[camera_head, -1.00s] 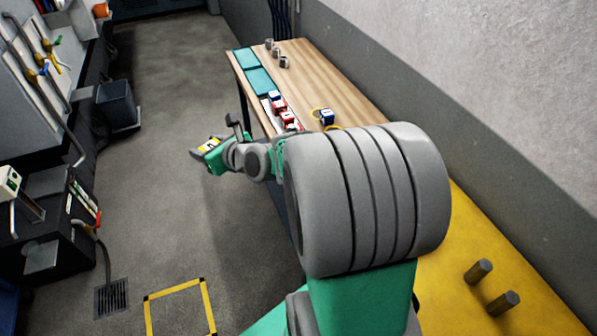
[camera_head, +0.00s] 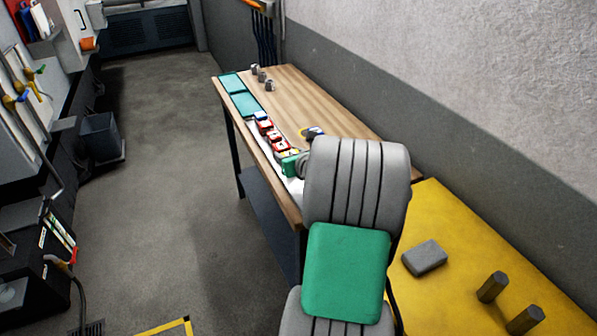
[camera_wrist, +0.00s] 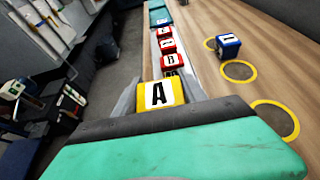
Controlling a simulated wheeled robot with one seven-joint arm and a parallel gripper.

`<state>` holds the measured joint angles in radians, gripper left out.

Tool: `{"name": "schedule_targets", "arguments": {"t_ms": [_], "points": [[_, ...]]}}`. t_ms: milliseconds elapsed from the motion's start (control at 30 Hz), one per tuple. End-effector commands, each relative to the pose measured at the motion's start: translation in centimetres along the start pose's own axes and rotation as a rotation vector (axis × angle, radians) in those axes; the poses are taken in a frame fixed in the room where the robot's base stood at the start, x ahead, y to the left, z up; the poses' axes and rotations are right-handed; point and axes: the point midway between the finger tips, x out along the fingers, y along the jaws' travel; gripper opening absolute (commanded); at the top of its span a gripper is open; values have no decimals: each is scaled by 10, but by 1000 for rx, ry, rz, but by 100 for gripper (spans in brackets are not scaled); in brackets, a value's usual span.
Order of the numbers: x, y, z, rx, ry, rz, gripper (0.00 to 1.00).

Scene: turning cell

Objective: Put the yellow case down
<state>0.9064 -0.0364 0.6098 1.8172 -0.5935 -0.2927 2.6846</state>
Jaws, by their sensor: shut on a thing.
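The yellow case (camera_wrist: 158,95), marked with a black A on white, sits between the fingers of my gripper (camera_wrist: 159,80) in the wrist view. My gripper is shut on it. In the head view my gripper is over the near left part of the wooden bench (camera_head: 318,97), mostly hidden by my arm. The case lines up with the near end of a row of red cases (camera_wrist: 171,61) on a white strip. Whether its underside touches the strip cannot be told.
A blue case (camera_wrist: 228,45) stands apart to the right, by yellow rings (camera_wrist: 276,117) on the bench. Teal mats (camera_head: 245,104) and several small grey metal parts (camera_head: 262,76) are at the far end. A yellow surface (camera_head: 455,225) with a grey block (camera_head: 424,257) adjoins the near end.

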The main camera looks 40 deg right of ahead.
Motion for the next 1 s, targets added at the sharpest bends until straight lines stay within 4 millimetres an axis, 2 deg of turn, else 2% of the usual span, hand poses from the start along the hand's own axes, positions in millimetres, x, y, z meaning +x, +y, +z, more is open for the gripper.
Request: {"name": "schedule_targets", "arguments": {"t_ms": [33,100,300,433,800,833,900,1000], "points": [[0,-9,-12,4,3,-3,2],[0,-16,-21,2,0,-2,2],[1,-28,-41,1,-1,-1,2],[11,-26,-63,2,2,2,2],[14,-26,-70,-2,-2,1,2],[14,-26,-70,-2,-2,1,51],[14,-26,-70,-2,-1,1,57],[14,-26,-69,-2,-1,1,58]]}}
